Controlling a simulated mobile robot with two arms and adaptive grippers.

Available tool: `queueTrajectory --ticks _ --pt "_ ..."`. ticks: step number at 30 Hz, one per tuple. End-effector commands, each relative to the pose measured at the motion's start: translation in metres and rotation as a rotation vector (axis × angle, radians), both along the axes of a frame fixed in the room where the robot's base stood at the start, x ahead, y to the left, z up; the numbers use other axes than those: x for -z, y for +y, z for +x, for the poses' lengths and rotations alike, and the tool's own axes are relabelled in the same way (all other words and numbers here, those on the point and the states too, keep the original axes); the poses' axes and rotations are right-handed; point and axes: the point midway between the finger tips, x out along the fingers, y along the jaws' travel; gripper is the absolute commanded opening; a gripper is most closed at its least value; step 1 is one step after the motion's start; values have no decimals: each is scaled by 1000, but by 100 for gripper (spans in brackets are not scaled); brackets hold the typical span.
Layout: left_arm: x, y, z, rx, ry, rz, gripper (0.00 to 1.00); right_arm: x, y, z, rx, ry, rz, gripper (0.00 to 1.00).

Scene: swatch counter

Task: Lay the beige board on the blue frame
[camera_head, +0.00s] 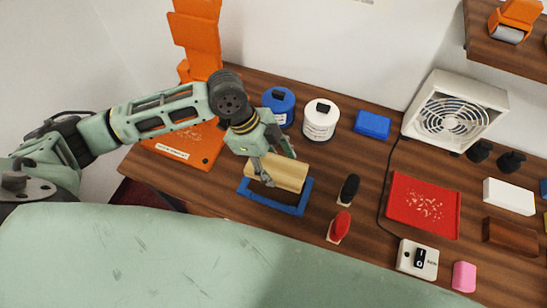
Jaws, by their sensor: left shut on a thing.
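My left gripper (272,170) is shut on the beige board (290,174), a pale wooden piece seen near the middle of the head view. The gripper's fingers hide part of the board's left side. The blue frame (276,204) lies on the wooden counter directly below the board in the picture. The board covers the frame's far part, while its near edge and side ends show. I cannot tell whether the board touches the frame or is held a little above it. My right gripper is not in view.
A blue jar (283,117) and a white jar (320,120) stand behind the board. A black-handled item (349,188) and a red-handled item (341,224) lie right of the frame. Further right are a red tray (406,222) and a fan (447,118).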

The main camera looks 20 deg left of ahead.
Motion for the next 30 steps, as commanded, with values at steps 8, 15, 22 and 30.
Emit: queueTrajectory --ticks 8,15,22,30 --pt "11 -1 -1 27 -1 1 27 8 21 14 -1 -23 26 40" --pt "32 -1 -1 25 -2 1 27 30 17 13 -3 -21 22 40" --pt "53 0 -1 25 -3 2 27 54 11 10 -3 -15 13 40" --pt "73 0 -1 24 0 2 27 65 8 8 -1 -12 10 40"
